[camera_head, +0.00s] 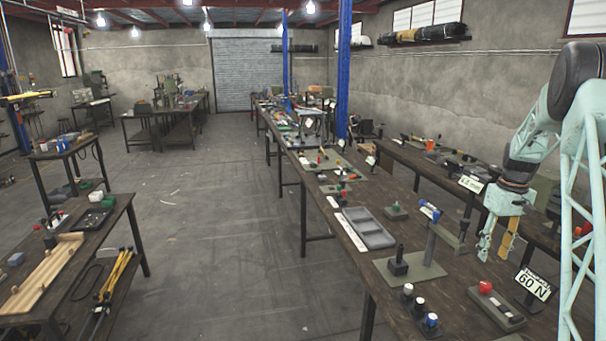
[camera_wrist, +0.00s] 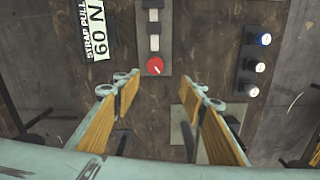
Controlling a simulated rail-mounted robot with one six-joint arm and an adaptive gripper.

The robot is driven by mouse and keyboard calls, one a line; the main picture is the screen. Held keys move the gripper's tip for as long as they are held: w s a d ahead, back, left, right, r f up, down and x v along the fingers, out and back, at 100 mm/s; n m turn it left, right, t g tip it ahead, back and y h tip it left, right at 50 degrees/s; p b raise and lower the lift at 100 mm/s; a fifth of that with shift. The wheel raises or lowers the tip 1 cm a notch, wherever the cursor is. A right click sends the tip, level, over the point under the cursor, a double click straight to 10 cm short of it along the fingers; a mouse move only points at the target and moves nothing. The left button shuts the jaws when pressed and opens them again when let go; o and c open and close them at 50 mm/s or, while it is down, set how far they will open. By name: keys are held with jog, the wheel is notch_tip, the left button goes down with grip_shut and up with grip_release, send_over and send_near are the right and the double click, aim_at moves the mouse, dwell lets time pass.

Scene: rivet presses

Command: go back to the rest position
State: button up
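My gripper (camera_head: 497,242) hangs with its fingers pointing down above the right-hand workbench (camera_head: 455,300), at the right of the head view. In the wrist view my gripper (camera_wrist: 160,98) shows two orange-padded fingers spread apart. Nothing is held between them.
A red-knobbed block (camera_head: 486,288) and a "60 N" sign (camera_head: 533,284) stand near the gripper. Several capped posts (camera_head: 419,304) are near the bench's front. A grey tray (camera_head: 368,228) lies further back. Another bench (camera_head: 85,250) is at the left, with open floor (camera_head: 220,240) between.

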jog(key=s+a+r+t, duration=0.1)
jog(key=s+a+r, duration=0.5)
jog(key=a+r, duration=0.35)
jog(key=s+a+r, duration=0.5)
jog(key=a+r, duration=0.3)
jog(key=a, duration=0.2)
jog(key=s+a+r+t, duration=0.1)
jog(key=s+a+r, duration=0.5)
jog(key=a+r, duration=0.3)
jog(key=s+a+r+b, duration=0.1)
jog(key=s+a, duration=0.4)
jog(key=s, duration=0.4)
jog(key=s+a+r+t, duration=0.1)
jog(key=s+a, duration=0.5)
jog(key=s, duration=0.2)
jog(key=s+a+b, duration=0.1)
jog(key=s+a, duration=0.4)
jog(key=s, duration=0.4)
jog(key=s+a+f+t, duration=0.1)
jog(key=s+a+f, duration=0.2)
jog(key=s, duration=0.7)
jog(key=shift+f, duration=0.15)
jog(key=shift+w+a, duration=0.1)
jog(key=shift+a, duration=0.05)
